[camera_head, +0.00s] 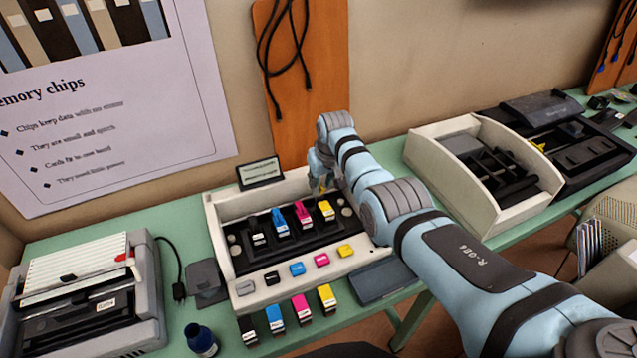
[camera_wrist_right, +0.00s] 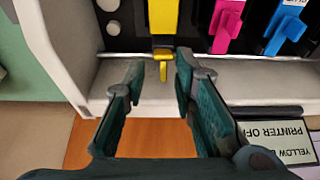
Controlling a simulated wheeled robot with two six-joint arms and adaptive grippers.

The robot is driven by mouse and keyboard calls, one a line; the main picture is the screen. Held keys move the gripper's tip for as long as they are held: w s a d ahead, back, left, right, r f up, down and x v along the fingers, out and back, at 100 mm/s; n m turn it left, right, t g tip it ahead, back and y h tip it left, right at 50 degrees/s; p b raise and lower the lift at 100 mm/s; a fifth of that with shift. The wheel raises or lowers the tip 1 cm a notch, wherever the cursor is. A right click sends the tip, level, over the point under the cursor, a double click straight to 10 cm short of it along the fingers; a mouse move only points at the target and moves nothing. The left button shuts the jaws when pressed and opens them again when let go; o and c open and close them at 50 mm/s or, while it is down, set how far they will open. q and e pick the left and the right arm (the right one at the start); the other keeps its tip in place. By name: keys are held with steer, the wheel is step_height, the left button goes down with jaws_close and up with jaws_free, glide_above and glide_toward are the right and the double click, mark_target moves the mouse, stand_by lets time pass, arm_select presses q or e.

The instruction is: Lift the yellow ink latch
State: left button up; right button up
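The yellow ink latch (camera_wrist_right: 162,68) is a small yellow hook at the end of the yellow ink cartridge (camera_wrist_right: 162,18) in the right wrist view. My right gripper (camera_wrist_right: 158,78) is open, with its dark green fingers on either side of the latch. The latch lies between the fingertips with a gap on both sides, and nothing is held. In the head view, the yellow cartridge (camera_head: 326,210) sits at the right end of the printer's slot row. My right gripper (camera_head: 322,184) is behind it at the printer's back edge, partly hidden by my wrist. My left gripper is not in view.
The open white printer (camera_head: 219,240) also holds black, cyan and magenta (camera_head: 302,214) cartridges. A small display (camera_head: 259,172) stands behind it, reading partly "YELLOW" in the wrist view. Spare cartridges (camera_head: 301,309) lie in front. Another machine (camera_head: 80,305) stands left and a white open case (camera_head: 438,150) right.

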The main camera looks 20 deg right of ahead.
steer(key=shift+r, duration=0.1)
steer(key=shift+a+r, duration=0.1)
steer(key=shift+r, duration=0.3)
steer(key=v, duration=1.1)
steer(key=shift+s, duration=0.2)
